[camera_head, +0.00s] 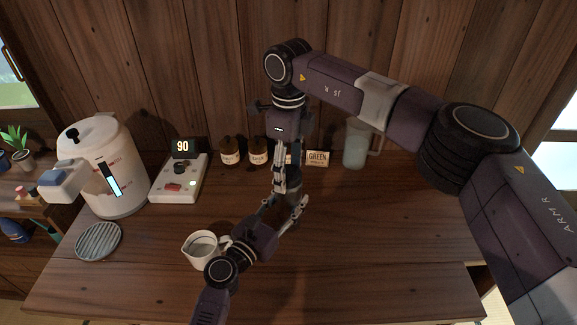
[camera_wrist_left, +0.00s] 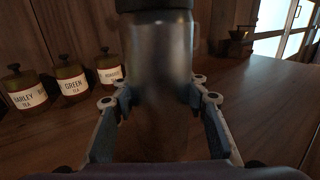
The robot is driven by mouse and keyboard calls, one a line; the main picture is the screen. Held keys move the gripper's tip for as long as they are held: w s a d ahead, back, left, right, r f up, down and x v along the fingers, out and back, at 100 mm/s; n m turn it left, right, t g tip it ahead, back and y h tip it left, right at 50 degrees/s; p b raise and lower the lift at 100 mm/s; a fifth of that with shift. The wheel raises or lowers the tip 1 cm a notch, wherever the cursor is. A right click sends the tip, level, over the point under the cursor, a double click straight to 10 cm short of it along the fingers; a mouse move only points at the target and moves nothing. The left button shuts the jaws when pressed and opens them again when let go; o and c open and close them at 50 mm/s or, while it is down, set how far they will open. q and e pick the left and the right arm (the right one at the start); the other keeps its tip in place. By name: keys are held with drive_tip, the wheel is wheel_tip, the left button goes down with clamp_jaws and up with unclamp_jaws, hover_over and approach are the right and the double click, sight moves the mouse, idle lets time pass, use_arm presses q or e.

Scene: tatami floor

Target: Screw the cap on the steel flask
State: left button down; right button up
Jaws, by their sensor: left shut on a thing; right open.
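The steel flask (camera_head: 294,188) stands upright on the wooden table, mostly hidden by my grippers in the head view. In the left wrist view the grey flask (camera_wrist_left: 160,60) fills the middle. My left gripper (camera_head: 287,206) reaches in from the lower left and is shut on the flask's body; its fingers (camera_wrist_left: 157,98) lie on both sides. My right gripper (camera_head: 281,183) points down from above, open, close by the flask's upper part. A dark band (camera_wrist_left: 152,5) shows at the flask's top in the wrist view. I cannot tell whether it is the cap.
A white dispenser (camera_head: 110,165) and a control box reading 90 (camera_head: 178,180) stand at the left. A round grate (camera_head: 99,241) and a white pitcher (camera_head: 201,249) lie nearer. The right table is clear.

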drive_tip(key=shift+c, duration=0.4)
drive_tip(key=c, duration=1.1)
drive_tip(key=shift+c, duration=0.2)
drive_tip(key=o, duration=1.4)
drive_tip(key=shift+c, duration=0.2)
drive_tip(key=shift+r, duration=0.15)
use_arm(q)
drive_tip(key=c, duration=1.1)
unclamp_jaws()
use_arm(e)
wheel_tip(320, 180, up, 12)
